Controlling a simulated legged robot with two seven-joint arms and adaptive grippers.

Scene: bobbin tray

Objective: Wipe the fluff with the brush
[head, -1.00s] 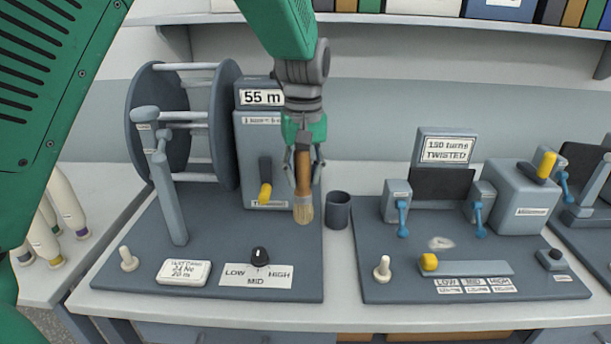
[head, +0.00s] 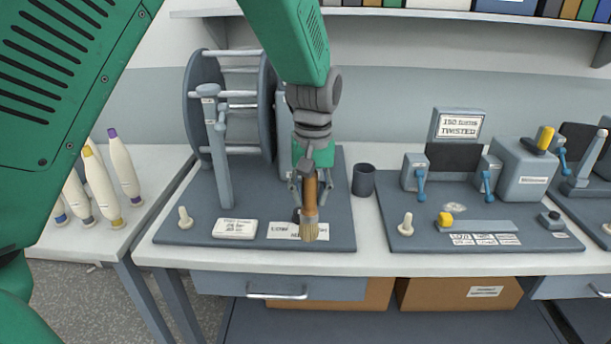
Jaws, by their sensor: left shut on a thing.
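My left gripper (head: 310,186) is shut on the brush (head: 310,208), which has a brown wooden handle and pale bristles. The brush hangs bristles down over the front of the left machine's dark base plate (head: 270,180), in front of its label. The fluff (head: 455,207) is a small pale wisp on the right machine's base plate (head: 395,232), behind the yellow-knobbed slider. The brush is well to the left of the fluff and apart from it. My right gripper is not in view.
A dark cup (head: 363,181) stands between the two machines. A white peg (head: 406,224) and blue-levered posts (head: 415,172) stand on the right plate. Several bobbins (head: 98,183) stand on the left table. A drawer (head: 280,287) is below the bench edge.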

